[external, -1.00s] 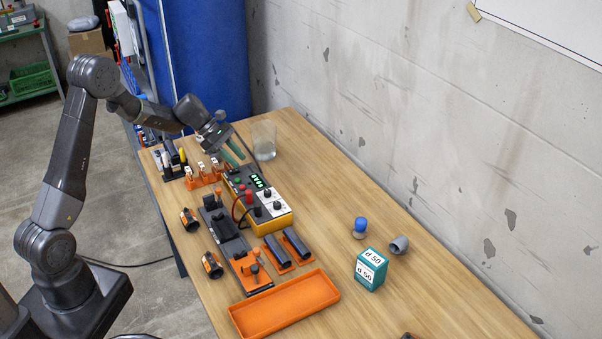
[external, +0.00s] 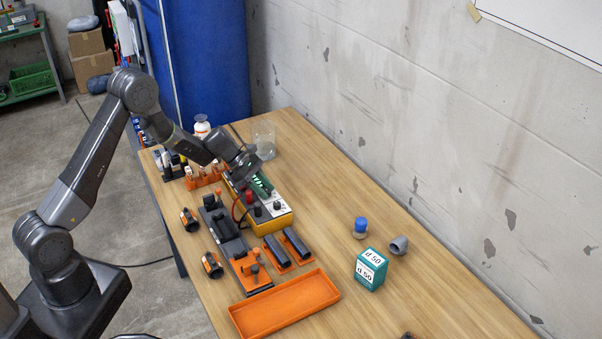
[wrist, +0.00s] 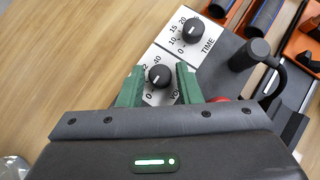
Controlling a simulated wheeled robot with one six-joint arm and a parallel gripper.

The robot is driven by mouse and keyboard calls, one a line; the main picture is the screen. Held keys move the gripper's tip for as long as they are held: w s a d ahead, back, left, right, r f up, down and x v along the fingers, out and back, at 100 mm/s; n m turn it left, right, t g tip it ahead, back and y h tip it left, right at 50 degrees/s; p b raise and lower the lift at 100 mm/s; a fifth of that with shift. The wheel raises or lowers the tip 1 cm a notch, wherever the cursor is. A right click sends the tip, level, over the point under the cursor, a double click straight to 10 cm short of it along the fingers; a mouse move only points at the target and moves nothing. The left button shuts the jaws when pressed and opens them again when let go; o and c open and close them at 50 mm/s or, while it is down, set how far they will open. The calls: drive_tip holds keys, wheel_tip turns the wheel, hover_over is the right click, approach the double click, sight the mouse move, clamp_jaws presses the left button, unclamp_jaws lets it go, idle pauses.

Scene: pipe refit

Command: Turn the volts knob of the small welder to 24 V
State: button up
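The small welder (external: 284,219) is a yellow box on the bench with a dark and white top panel. In the wrist view its black volts knob (wrist: 160,76) sits on a white plate with a partly hidden scale; 0 and 40 are readable. Its small white mark seems to point toward the 0 side, but the exact reading is unclear. My gripper (wrist: 159,69) is open, with one green finger on each side of the volts knob and visible gaps. In the external view my gripper (external: 262,184) is low over the welder and hides part of its panel.
The time knob (wrist: 193,31) is close beyond the volts knob. A red plug (external: 247,197) and cables are beside the fingers. An orange tray (external: 285,322), a teal box (external: 371,270) and a glass (external: 265,130) stand around. The right of the bench is mostly clear.

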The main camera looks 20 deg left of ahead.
clamp_jaws()
drive_tip(key=m+g, duration=0.2)
drive_tip(key=m, duration=0.1)
drive_tip(key=m+g+y, duration=0.1)
drive_tip(key=shift+w+d, duration=0.1)
drive_tip(key=shift+w, duration=0.2)
drive_tip(key=m+g+y, duration=0.1)
drive_tip(key=m, duration=0.1)
drive_tip(key=m+g+y+b, duration=0.1)
drive_tip(key=m, duration=0.1)
drive_tip(key=shift+w+d+g, duration=0.1)
drive_tip(key=shift+w+g, duration=0.05)
drive_tip(key=shift+g, duration=0.25)
drive_tip(key=shift+m, duration=0.4)
drive_tip(key=shift+r, duration=0.1)
unclamp_jaws()
